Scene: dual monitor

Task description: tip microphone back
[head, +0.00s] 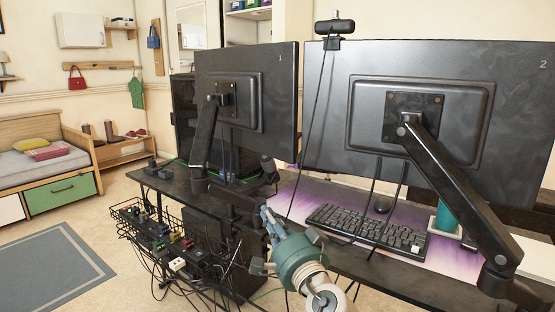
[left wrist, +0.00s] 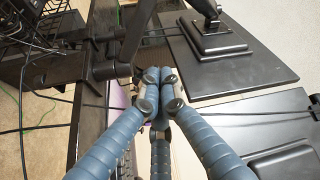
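A small dark object (head: 269,167), which may be the microphone, shows by the lower right corner of the left monitor in the head view. It is partly lost against other dark parts, so its tilt is hard to tell. My left gripper (head: 266,214) is in front of the desk's near edge, below that object and apart from it in the picture. In the left wrist view its blue fingers (left wrist: 162,84) come together at the tips, with nothing clearly seen between them. My right gripper is not in view.
Two monitors (head: 282,98) (head: 460,65) on black arms stand with their backs to me. A webcam (head: 335,27) tops the right one. A keyboard (head: 372,226) lies on a purple mat. A wire cable basket (head: 150,222) hangs at the desk's left, with loose cables.

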